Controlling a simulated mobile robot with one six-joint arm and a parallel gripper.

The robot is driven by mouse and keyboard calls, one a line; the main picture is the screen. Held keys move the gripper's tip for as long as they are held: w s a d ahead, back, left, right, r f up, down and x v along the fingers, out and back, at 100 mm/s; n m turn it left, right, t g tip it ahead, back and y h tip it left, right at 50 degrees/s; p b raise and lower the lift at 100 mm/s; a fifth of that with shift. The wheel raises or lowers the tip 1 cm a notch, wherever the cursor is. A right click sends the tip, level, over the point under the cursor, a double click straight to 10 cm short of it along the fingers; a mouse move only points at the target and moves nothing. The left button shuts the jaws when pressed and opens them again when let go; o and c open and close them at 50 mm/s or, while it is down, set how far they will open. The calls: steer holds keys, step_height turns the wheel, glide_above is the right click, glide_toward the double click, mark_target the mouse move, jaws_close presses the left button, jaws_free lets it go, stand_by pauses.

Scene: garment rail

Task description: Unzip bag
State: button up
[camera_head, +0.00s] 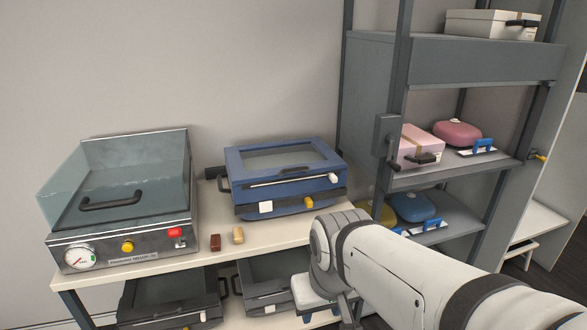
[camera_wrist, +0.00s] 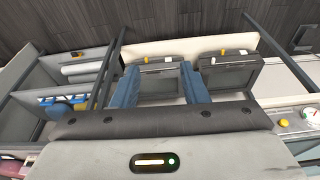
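A blue case (camera_head: 275,160) with a dark window in its lid sits closed on the table. A white bar crosses its front top edge. A white tab (camera_head: 265,207) and a yellow tab (camera_head: 309,203) are on its front. No zip can be made out clearly. My gripper (camera_wrist: 162,75) shows two blue fingers spread apart in the wrist view, with nothing seen between them but a dark grey case behind. In the head view my arm mostly hides the gripper, low and in front of the table. The blue case is not clearly visible in the wrist view.
A metal machine (camera_head: 125,230) with a glass cover stands left on the table (camera_head: 245,255). Two small blocks (camera_head: 215,242) lie between. Dark grey cases (camera_head: 170,298) sit on the lower shelf. A rack (camera_head: 450,60) at right holds pink and blue bags (camera_head: 411,205).

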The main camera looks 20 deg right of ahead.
steer(key=w+d+m+t+h+b, duration=0.1)
steer(key=w+d+t+b, duration=0.3)
steer(key=w, duration=0.9)
steer(key=n+t+y+b, duration=0.15)
steer(key=t+b, duration=0.25)
steer(key=t, duration=0.7)
glide_toward(335, 180)
steer(key=w, duration=0.4)
steer(key=w+p, duration=0.1)
steer(key=w, duration=0.6)
steer(key=shift+w+a+f, duration=0.1)
steer(key=shift+w, duration=0.1)
steer(key=shift+c, duration=0.3)
jaws_close()
steer(key=shift+f, duration=0.1)
